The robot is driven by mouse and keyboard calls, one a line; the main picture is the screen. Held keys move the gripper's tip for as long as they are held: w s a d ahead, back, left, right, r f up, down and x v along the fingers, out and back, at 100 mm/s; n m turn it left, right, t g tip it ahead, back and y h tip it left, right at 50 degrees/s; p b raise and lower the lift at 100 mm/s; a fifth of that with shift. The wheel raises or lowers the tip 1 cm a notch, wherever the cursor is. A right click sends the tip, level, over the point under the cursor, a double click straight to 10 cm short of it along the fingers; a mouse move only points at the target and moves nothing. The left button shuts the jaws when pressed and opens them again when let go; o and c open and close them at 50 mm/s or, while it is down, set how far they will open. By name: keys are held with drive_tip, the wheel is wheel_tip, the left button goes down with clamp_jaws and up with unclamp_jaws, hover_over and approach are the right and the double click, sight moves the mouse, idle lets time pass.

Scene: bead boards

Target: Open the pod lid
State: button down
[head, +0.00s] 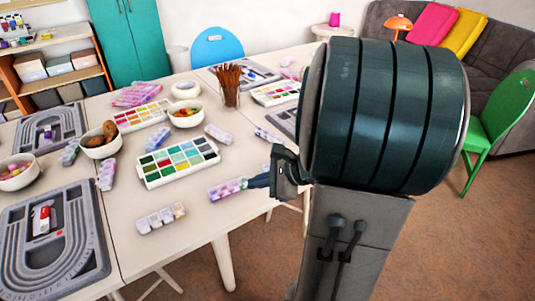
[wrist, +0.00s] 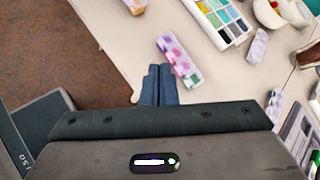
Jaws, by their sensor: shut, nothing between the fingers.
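A long bead pod (head: 227,188) with pink and purple compartments lies near the white table's front edge. In the wrist view the same pod (wrist: 180,60) lies just right of my fingertips, slanting down to the right, with pink, white and green parts. I cannot make out clearly whether any of its small lids is raised. My gripper (head: 256,182) is shut and empty, with its dark blue fingers close to the pod's right end in the head view. In the wrist view the fingers (wrist: 159,72) are side by side; I cannot tell whether they touch the pod.
A paint palette (head: 178,162) lies behind the pod. Another pod (head: 160,218) lies to the front left, and several more are scattered about. Grey bead boards (head: 15,248) lie at left. Bowls (head: 185,122) and a brush jar (head: 230,97) stand farther back.

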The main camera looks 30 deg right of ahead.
drive_tip(key=d+f+m+t+h+b, duration=0.3)
drive_tip(key=d+f+m+h, duration=0.15)
drive_tip(key=d+m, duration=0.4)
drive_tip(key=d+f+m+t+h+b, duration=0.25)
drive_tip(key=d+f+m, duration=0.3)
drive_tip(key=d, duration=0.65)
drive_tip(key=x, duration=0.6)
drive_tip(key=r+x, duration=0.1)
drive_tip(key=x, duration=0.2)
drive_tip(key=shift+w, duration=0.2)
drive_tip(key=shift+d, duration=0.1)
drive_tip(key=shift+r, duration=0.15)
drive_tip(key=shift+r+p, duration=0.15)
drive_tip(key=shift+p, duration=0.15)
drive_tip(key=shift+g+p, duration=0.3)
drive_tip(key=shift+g, duration=0.15)
